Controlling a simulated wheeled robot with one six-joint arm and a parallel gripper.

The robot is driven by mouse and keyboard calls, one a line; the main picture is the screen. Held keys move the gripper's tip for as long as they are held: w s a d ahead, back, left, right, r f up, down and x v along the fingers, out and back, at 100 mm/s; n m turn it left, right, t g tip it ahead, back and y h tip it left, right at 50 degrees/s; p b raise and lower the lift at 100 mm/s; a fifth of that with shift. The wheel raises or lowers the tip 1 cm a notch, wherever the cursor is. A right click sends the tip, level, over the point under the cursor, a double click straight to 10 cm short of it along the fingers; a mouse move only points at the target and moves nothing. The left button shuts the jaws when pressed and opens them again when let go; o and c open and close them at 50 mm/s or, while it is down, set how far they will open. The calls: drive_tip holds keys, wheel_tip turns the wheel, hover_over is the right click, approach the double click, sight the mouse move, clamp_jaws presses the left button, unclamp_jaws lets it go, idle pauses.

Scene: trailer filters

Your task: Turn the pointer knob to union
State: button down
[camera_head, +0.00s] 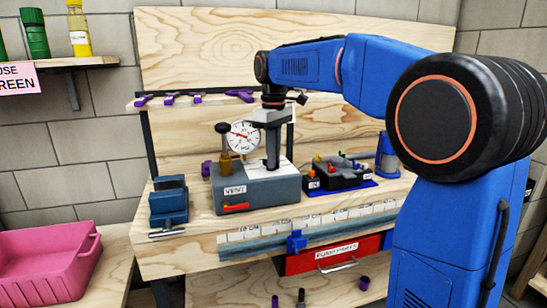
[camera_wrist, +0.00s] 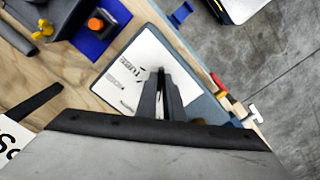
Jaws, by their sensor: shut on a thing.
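The grey box (camera_head: 255,195) with the VENT label stands on the wooden bench, a white panel on its top. My gripper (camera_head: 271,167) reaches straight down onto this panel. In the wrist view my gripper's fingers (camera_wrist: 161,75) are close together over the white panel (camera_wrist: 145,50), shut on the pointer knob. The knob is mostly hidden by the fingers, so which way it points cannot be told. Small black words are printed on the panel left of the fingers; they are rotated and too small to read surely.
A round gauge (camera_head: 243,136) and a brass fitting (camera_head: 225,165) stand close left of my gripper. A red lever (camera_head: 236,207) is on the box's front. A black device (camera_head: 342,174) on a blue mat sits to the right, a blue vise-like block (camera_head: 169,200) to the left.

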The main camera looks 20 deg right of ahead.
drive_tip(key=m, duration=0.3)
drive_tip(key=shift+a+m, duration=0.15)
drive_tip(key=shift+m, duration=0.25)
drive_tip(key=shift+s+a+m, duration=0.1)
drive_tip(key=shift+a+m, duration=0.05)
drive_tip(key=shift+m, duration=1.65)
drive_tip(key=c, duration=1.9)
unclamp_jaws()
drive_tip(key=shift+o, duration=0.2)
drive_tip(key=shift+r, duration=0.1)
wheel_tip(320, 180, up, 17)
drive_tip(key=shift+r, duration=0.15)
